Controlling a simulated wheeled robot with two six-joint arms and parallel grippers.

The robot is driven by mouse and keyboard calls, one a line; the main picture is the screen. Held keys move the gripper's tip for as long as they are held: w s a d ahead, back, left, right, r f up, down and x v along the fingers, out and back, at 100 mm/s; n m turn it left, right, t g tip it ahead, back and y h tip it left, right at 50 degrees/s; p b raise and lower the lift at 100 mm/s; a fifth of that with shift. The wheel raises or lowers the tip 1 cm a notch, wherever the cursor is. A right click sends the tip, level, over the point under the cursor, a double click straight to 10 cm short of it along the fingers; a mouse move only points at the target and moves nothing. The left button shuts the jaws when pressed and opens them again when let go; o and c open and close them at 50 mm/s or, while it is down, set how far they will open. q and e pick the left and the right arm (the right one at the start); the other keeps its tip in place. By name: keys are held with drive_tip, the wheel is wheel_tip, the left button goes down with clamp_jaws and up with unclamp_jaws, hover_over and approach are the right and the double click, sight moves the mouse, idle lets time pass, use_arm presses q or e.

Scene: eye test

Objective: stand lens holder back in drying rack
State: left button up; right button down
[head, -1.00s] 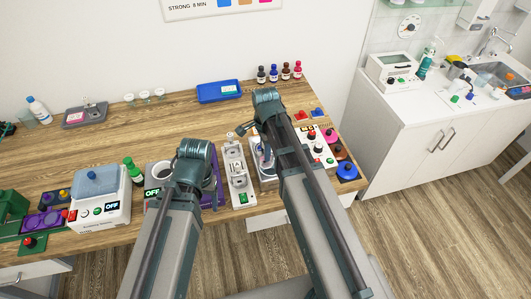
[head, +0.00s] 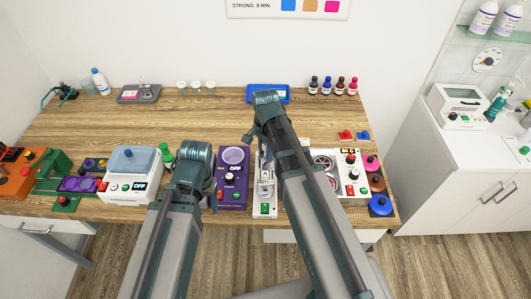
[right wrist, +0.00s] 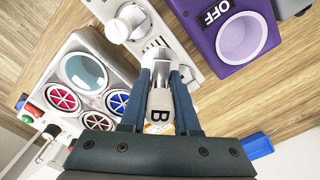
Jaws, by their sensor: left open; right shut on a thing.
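My right gripper (head: 263,150) is shut on a pale grey lens holder marked B (right wrist: 160,103); its fingers (right wrist: 162,78) grip it from both sides in the right wrist view. The holder is over or near a narrow white unit (head: 265,209), which shows slits in the right wrist view (right wrist: 165,48). This may be the drying rack; I cannot tell for sure. I cannot tell whether the holder touches it. My left gripper (head: 212,197) is open beside the purple unit, its fingers mostly hidden by its wrist.
A purple unit marked OFF (head: 233,192) stands left of the white unit. A box with coloured round grilles (right wrist: 119,101) stands on its other side. Further left are a green bottle (head: 167,155) and a blue-lidded white bath (head: 130,190).

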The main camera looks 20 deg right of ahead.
sight(266, 163)
drive_tip(key=shift+f+b, duration=2.9)
drive_tip(key=shift+f, duration=0.15)
drive_tip(key=shift+f+b, duration=0.3)
drive_tip(key=shift+b, duration=0.05)
drive_tip(key=c, duration=0.6)
unclamp_jaws()
drive_tip(key=shift+o, duration=0.4)
drive_tip(key=shift+o, duration=1.4)
drive_tip(key=shift+r, duration=0.1)
wheel_tip(266, 163, up, 6)
drive_tip(key=p, duration=0.6)
